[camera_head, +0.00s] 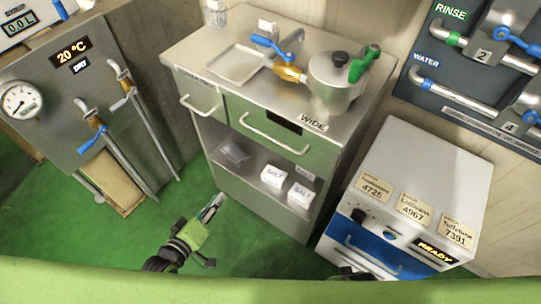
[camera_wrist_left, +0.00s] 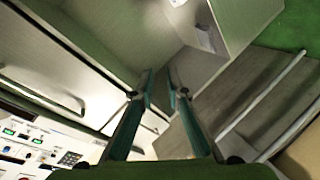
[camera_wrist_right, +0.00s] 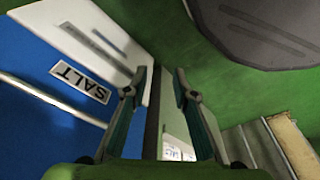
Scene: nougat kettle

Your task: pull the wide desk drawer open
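The wide desk drawer (camera_head: 278,128) is a pale green front under the steel desk top, marked "WIDE". It sits flush with the desk front, and its long bar handle (camera_head: 274,136) is clear. My left gripper (camera_head: 216,202) is low in front of the desk, below and left of that handle, touching nothing that I can see. Its fingers (camera_wrist_left: 159,75) are a little apart with nothing between them. My right gripper's fingers (camera_wrist_right: 160,80) are apart and empty near a blue front with a "SALT" label. In the head view the right gripper is mostly hidden at the bottom edge.
A narrow drawer (camera_head: 197,100) with its own handle is left of the wide one. Two salt boxes (camera_head: 274,176) stand on the open shelf below. A kettle (camera_head: 334,83) stands on the desk top. A white and blue cabinet (camera_head: 430,170) stands right. Green floor is clear ahead.

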